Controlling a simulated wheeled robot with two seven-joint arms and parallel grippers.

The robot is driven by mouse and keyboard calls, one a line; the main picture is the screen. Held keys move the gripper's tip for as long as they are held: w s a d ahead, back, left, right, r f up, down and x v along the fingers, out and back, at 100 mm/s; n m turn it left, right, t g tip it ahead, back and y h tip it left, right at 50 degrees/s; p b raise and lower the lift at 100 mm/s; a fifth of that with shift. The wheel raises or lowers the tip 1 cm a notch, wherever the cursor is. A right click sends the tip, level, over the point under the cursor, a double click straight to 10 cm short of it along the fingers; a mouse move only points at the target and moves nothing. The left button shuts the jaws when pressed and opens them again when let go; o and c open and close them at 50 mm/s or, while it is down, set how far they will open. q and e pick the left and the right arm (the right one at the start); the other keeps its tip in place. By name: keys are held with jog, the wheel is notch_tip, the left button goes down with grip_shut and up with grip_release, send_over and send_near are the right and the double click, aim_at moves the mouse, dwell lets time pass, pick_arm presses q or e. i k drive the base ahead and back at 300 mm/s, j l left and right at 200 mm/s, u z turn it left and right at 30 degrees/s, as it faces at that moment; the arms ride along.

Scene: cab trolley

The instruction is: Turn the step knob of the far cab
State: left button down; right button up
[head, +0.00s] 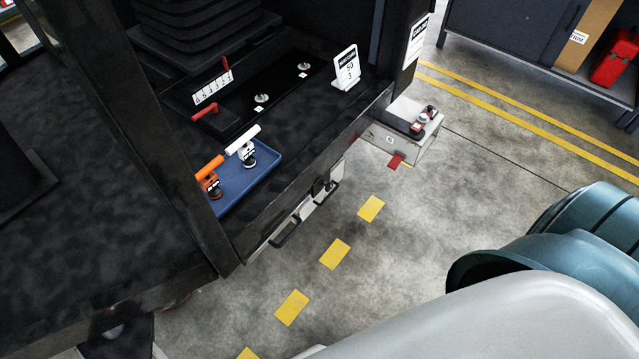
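A dark cab (300,125) fills the left of the head view, with a black control panel inside its open side. On the panel is a red knob or lever (205,112) below a white number scale (212,86). A thin red pointer stands at the scale's right end. Two small silver studs (261,98) and (304,67) sit further right on the panel. I cannot tell which of these is the step knob. A white card (346,68) with printed figures stands at the panel's right end. Neither gripper is in view.
A blue tray (262,172) holds an orange-handled key (209,170) and a white-handled key (243,140). A dark post stands at the left. A grey box (388,138) carries small red items. A cabinet with a red can (615,58) stands top right. Open floor lies between.

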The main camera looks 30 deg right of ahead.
aim_at(329, 186)
jog(key=z, duration=1)
jog(key=i+l+u, duration=0.35)
jog(key=l, duration=1.45)
jog(key=k+l+u, duration=0.1)
jog(key=l+u, duration=0.3)
jog(key=l, duration=1.35)
